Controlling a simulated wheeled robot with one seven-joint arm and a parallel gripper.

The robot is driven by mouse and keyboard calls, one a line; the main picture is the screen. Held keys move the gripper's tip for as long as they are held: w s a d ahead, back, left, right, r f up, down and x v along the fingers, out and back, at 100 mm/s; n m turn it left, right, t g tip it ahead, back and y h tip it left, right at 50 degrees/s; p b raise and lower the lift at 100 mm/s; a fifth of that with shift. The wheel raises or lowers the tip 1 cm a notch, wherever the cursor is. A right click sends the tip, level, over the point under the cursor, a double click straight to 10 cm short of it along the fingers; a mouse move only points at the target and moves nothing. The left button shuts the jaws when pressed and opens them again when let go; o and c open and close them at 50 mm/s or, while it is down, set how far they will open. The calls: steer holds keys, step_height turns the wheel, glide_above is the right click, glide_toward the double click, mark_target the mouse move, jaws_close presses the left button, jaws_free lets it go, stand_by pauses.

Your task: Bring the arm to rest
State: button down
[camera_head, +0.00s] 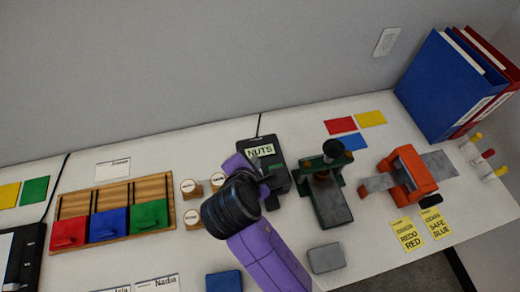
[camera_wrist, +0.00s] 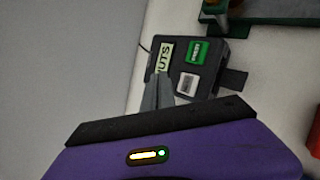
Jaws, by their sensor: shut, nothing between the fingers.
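My purple arm with its black wrist (camera_head: 232,208) reaches up from the bottom middle of the head view. In the wrist view the grey fingers of my gripper (camera_wrist: 158,92) are together, with nothing between them. They point toward a dark box labelled NUTS (camera_head: 262,165), which also shows in the wrist view (camera_wrist: 212,52). In the head view the wrist and arm hide the fingertips and part of the table near the box. I cannot tell whether the fingers touch the box.
A wooden tray (camera_head: 113,190) with red, blue and green blocks stands left. Round wooden pieces (camera_head: 191,188) stand beside my wrist. A green press (camera_head: 328,197), an orange tool (camera_head: 411,172), a grey block (camera_head: 326,258) and binders (camera_head: 440,85) are right. The wall is close behind.

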stand_by(0.5)
steer(key=w+a+r+m+t+y, duration=0.2)
steer(key=a+r+m+y, duration=0.1)
steer(key=a+r+m, duration=0.15)
steer(key=s+d+f+m+t+h+b, duration=0.1)
steer(key=s+d+m+b, duration=0.2)
steer(key=s+d+m, duration=0.7)
steer(key=s+d+f+m+t+b, duration=0.1)
steer(key=s+d+m+b, duration=0.3)
steer(key=s+d+m, duration=0.7)
steer(key=s+d+t, duration=0.1)
steer(key=s+d, duration=0.5)
steer(key=s, duration=0.5)
steer(key=shift+s+t+h, duration=0.25)
steer(key=shift+t+h, duration=0.05)
steer(key=shift+h, duration=0.1)
steer(key=shift+d, duration=0.1)
stand_by(0.9)
